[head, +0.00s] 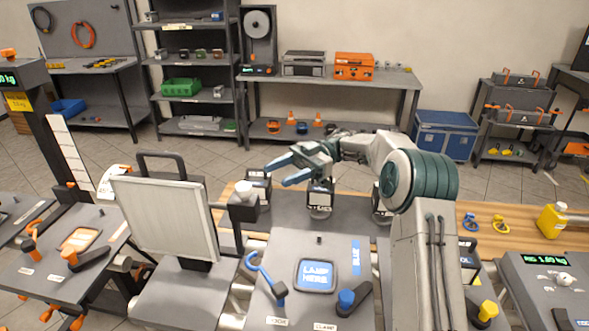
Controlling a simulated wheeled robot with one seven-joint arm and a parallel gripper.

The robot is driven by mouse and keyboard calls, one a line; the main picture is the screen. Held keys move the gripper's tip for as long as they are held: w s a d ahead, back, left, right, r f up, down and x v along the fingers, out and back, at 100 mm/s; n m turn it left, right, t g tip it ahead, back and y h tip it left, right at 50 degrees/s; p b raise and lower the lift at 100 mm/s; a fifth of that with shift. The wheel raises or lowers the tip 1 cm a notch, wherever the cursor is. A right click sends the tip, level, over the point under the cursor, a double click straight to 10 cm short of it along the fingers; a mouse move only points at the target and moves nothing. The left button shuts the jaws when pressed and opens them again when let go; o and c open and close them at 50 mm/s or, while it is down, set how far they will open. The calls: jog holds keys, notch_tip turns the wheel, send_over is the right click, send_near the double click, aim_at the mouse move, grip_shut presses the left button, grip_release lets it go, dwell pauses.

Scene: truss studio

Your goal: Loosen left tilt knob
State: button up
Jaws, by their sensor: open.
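My gripper (274,175) is open and empty, with its teal fingers pointing left above the work table. A pale square lamp panel (165,225) with a dark top handle stands left of it, on a grey base. A white round knob (243,189) sits on a dark bracket by the panel's right side, below and left of my fingertips and apparently apart from them. A white and orange round part (112,181) shows at the panel's left edge, partly hidden by the panel. I cannot tell from this view which one is the left tilt knob.
Small dark blocks stand behind. A yellow bottle (552,220) and scale (545,285) are at right. Orange-knobbed plates are at left.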

jog(key=shift+v, duration=1.7)
jog(key=shift+a+r, duration=0.1)
